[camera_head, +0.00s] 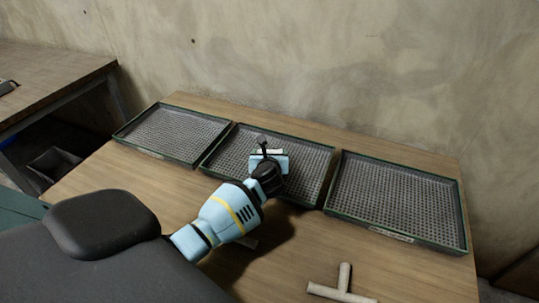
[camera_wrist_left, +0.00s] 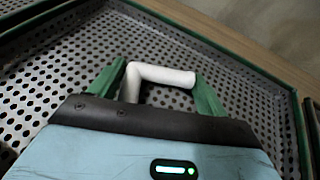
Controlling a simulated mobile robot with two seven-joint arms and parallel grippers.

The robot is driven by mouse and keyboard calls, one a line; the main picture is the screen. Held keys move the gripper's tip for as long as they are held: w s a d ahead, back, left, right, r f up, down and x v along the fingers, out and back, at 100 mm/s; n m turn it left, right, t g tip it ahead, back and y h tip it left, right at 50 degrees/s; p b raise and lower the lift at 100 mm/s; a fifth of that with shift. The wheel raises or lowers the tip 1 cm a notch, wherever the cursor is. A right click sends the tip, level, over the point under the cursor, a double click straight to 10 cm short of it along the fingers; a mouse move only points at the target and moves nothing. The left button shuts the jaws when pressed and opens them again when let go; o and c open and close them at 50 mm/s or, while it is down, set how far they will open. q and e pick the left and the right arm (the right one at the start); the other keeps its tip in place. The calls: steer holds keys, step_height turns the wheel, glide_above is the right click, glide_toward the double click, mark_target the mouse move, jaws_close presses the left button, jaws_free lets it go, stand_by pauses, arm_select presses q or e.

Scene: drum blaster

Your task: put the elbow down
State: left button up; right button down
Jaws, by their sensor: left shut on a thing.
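The elbow (camera_wrist_left: 160,75) is a white bent pipe piece between the green fingers of my left gripper (camera_wrist_left: 157,84) in the left wrist view. The gripper is shut on it. In the head view my left gripper (camera_head: 266,152) is over the middle perforated tray (camera_head: 305,160). The elbow is mostly hidden there by the gripper. The wrist view shows the tray's perforated floor behind the elbow; I cannot tell whether the elbow touches it. My right gripper is not in view.
A left tray (camera_head: 178,133) and a right tray (camera_head: 395,200), both perforated with green rims, flank the middle one and look empty. A pale T-shaped pipe piece (camera_head: 343,284) lies on the wooden table (camera_head: 300,240) in front. A wall rises behind.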

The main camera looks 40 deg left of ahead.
arm_select(q)
steer(key=shift+f, duration=0.1)
steer(key=o, duration=1)
steer(key=shift+r, duration=0.25)
steer(key=shift+s+d, duration=0.2)
steer(key=shift+s, duration=0.05)
steer(key=p+v, duration=0.2)
steer(key=v, duration=0.8)
steer(key=shift+s+d, duration=0.1)
steer(key=shift+s, duration=0.05)
steer(key=shift+s+d+r, duration=0.2)
steer(key=shift+s+r, duration=0.05)
steer(key=shift+s, duration=0.15)
